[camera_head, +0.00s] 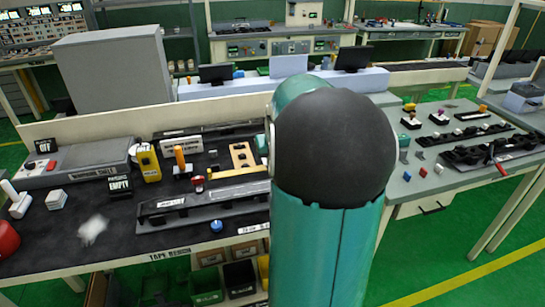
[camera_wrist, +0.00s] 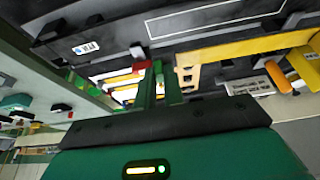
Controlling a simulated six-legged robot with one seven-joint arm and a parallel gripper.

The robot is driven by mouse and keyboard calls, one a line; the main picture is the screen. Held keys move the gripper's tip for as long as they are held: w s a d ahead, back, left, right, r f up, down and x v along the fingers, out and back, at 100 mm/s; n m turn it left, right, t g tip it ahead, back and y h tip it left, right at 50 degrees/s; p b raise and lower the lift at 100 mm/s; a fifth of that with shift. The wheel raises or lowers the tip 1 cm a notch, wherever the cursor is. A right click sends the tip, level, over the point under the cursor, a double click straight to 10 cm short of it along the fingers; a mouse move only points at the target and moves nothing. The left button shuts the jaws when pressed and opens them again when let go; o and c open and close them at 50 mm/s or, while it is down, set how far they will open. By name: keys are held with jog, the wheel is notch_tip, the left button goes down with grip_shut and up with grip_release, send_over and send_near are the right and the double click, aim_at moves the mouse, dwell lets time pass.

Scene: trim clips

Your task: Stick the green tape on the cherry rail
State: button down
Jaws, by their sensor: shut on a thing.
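In the wrist view my gripper (camera_wrist: 160,72) reaches over the bench, with its fingers close together. A narrow green piece at the fingertips looks like the green tape; its edges are hard to tell from the green fingers. A red piece (camera_wrist: 130,72) lies just left of the fingertips, beside pale and yellow strips. I cannot clearly make out a cherry rail in either view. In the head view my own arm fills the middle and hides the gripper.
In the head view a grey rail fixture (camera_head: 205,203) lies on the dark bench mat. Behind it are a tan plate (camera_head: 242,156), a yellow tape dispenser (camera_head: 148,163) and an orange-handled tool (camera_head: 181,160). A right-hand bench (camera_head: 415,185) holds more dark fixtures.

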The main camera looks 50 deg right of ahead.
jog(key=shift+f, duration=3.25)
jog(key=c, duration=1.4)
grip_release()
jog(key=shift+c, duration=0.2)
jog(key=v, duration=1.4)
